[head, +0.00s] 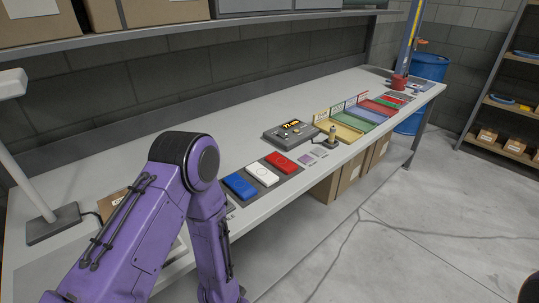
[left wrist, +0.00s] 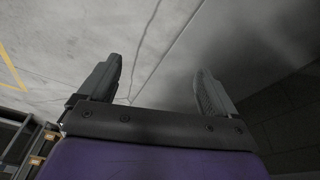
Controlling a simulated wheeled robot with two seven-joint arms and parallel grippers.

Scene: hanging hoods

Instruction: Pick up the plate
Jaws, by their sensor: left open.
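Three flat plate-like pieces lie side by side on a dark mat on the bench in the head view: a blue one (head: 240,185), a white one (head: 262,174) and a red one (head: 281,162). I cannot tell which of them is the plate. My left arm's purple links stand in front of the bench, left of these pieces, and its gripper is out of the head view. In the left wrist view my left gripper (left wrist: 156,88) has its two fingers wide apart with nothing between them, against the concrete floor. My right gripper is not in view.
The long bench (head: 228,127) also carries a device with a lit display (head: 291,132), coloured bins (head: 352,118) and a lamp (head: 52,224). A shelf with boxes hangs above. Cardboard boxes (head: 350,173) stand under the bench. The floor (head: 400,235) at right is clear.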

